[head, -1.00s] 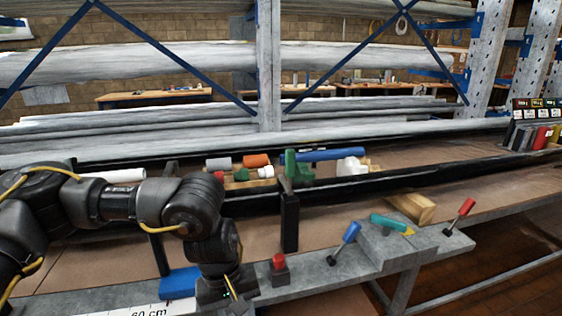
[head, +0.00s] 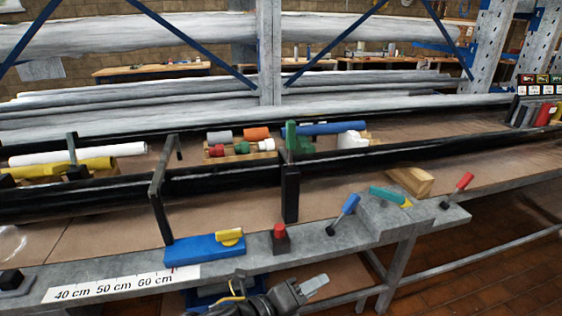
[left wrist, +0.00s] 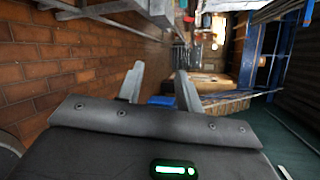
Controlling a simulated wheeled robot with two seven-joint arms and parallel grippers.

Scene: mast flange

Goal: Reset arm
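My left gripper (head: 312,284) is low at the bottom of the head view, in front of the bench's front edge. In the left wrist view my left gripper (left wrist: 160,70) has its two fingers apart, with nothing between them. The gripper points over the brick-patterned floor and is clear of the bench parts. My right gripper is in neither view.
The grey bench edge (head: 305,255) carries a blue block (head: 195,251) with a yellow piece, a red button (head: 280,232), and blue (head: 349,205) and red (head: 463,181) levers. A black rail (head: 230,180) with uprights stands behind. Tiled floor (head: 480,280) is free at lower right.

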